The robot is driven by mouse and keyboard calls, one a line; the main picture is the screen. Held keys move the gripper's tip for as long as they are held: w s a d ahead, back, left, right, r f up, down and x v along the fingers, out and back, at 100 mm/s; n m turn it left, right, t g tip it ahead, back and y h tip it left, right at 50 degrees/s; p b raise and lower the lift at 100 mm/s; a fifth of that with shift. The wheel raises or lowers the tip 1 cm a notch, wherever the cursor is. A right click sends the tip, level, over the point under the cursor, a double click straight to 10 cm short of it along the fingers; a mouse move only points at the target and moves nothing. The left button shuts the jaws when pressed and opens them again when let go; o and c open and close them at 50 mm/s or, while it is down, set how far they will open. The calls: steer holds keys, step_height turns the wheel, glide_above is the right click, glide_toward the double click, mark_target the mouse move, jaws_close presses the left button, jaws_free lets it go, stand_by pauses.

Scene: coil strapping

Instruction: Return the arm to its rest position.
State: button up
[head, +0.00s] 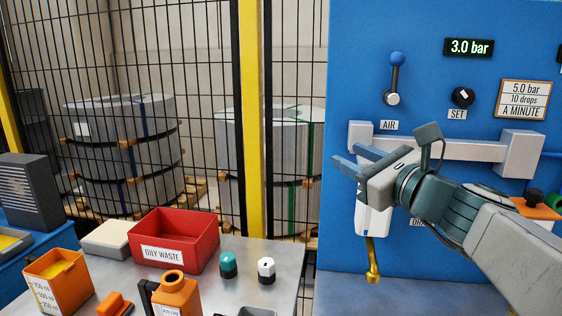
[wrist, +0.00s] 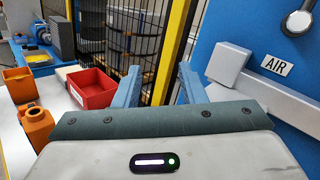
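My gripper (head: 349,157) is in front of the blue panel (head: 400,25), at the height of the grey horizontal bar (head: 455,149). Its two blue fingers point left in the head view. In the wrist view my gripper (wrist: 158,75) has its fingers spread wide apart, with nothing between them. My arm reaches in from the lower right of the head view. It hides part of the grey bar and of the unit with a brass drain pipe (head: 372,262) below it.
The AIR lever (head: 395,75), SET knob (head: 462,97) and 3.0 bar display (head: 469,47) are on the panel. A steel table holds a red OILY WASTE bin (head: 175,240), an orange jug (head: 60,280) and small bottles. A mesh fence (head: 252,120) stands behind, with strapped coils beyond.

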steer(key=s+a+f+n+g+h+p, duration=0.1)
steer(key=s+a+f+n+g+p, duration=0.25)
steer(key=f+n, duration=0.3)
steer(key=s+a+f+n+g+h+p, duration=0.1)
steer(key=s+a+f+n+g+p, duration=0.1)
steer(key=s+f+n+g, duration=0.4)
steer(key=s+d+f+n+g+h+p, duration=0.4)
steer(key=s+d+f+n+h+p, duration=0.1)
steer(key=n, duration=0.9)
steer(key=shift+s+d+f+h+p, duration=0.45)
steer(key=shift+s+d+h, duration=0.55)
steer(key=shift+h, duration=0.3)
steer(key=shift+w, duration=0.1)
